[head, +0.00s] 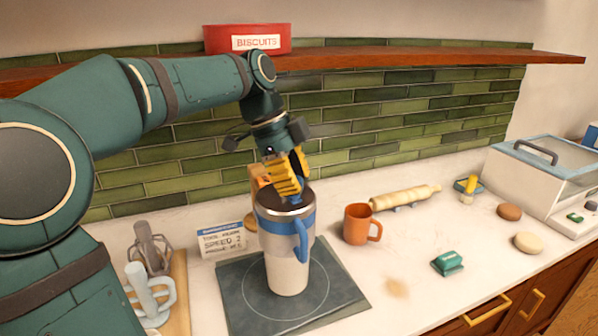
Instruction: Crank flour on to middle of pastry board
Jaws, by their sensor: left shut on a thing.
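The pastry board (345,293) is a dark grey square with a thin circle marked on it, lying on the counter. A flour sifter (271,234) shows upright over the middle of the board, with a steel body, blue band, dark top and blue side handle. Below it is a cream cylinder (288,274); I cannot tell whether it is part of the sifter. My left gripper (290,192), with yellow fingers, comes down from above and is shut on a small blue part at the sifter's top. The fingers partly hide this part. My right gripper is not in view.
An orange mug (357,225) stands right of the board, with a rolling pin (405,198) behind it and a green block (447,262) in front. A speed card (222,240) stands behind left. Grey utensils (150,290) are at the left. A shelf (430,58) runs above.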

